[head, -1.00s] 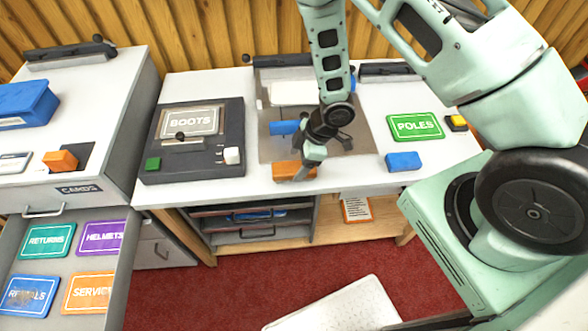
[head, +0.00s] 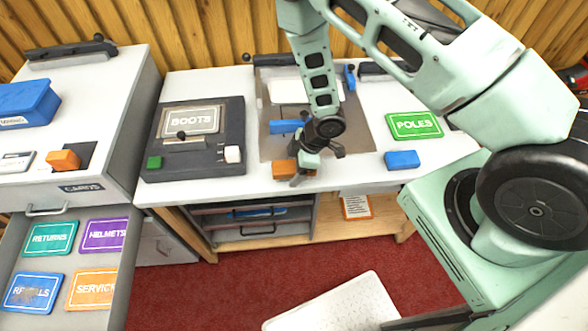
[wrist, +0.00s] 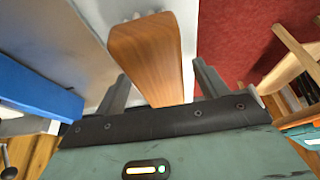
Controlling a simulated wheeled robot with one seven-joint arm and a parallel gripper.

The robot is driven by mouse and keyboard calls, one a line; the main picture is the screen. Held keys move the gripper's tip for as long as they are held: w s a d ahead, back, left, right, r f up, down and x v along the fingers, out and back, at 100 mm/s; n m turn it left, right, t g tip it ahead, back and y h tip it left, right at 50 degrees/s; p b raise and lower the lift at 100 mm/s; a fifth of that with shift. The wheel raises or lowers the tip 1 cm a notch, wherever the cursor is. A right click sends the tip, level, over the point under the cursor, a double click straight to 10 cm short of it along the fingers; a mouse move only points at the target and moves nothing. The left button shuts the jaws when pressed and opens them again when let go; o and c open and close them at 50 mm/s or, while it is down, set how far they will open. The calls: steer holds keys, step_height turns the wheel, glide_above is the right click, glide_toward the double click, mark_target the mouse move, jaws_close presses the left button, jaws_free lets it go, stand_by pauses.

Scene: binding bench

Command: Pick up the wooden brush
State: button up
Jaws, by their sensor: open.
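The wooden brush (head: 284,169) lies near the front edge of the white bench, partly hidden by my gripper in the head view. In the wrist view its smooth brown wooden body (wrist: 147,50) runs between my fingers, with pale bits at its far end. My gripper (head: 308,172) is open and low over the bench at the brush. In the wrist view one finger of my gripper (wrist: 160,84) is on each side of the wood, with a gap visible on both sides. I cannot tell whether either finger touches it.
A blue block (head: 402,160) and the green POLES sign (head: 414,125) lie to the right. The dark BOOTS unit (head: 193,160) stands to the left. A blue object (head: 284,127) lies behind the brush. An open drawer (head: 119,290) with several signs is at lower left.

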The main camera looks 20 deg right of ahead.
mark_target(294, 166)
steer(key=shift+f, duration=0.1)
steer(key=c, duration=1.2)
steer(key=shift+r, duration=0.35)
step_height(294, 166, up, 10)
steer(key=shift+f+b, duration=0.1)
steer(key=shift+b, duration=0.5)
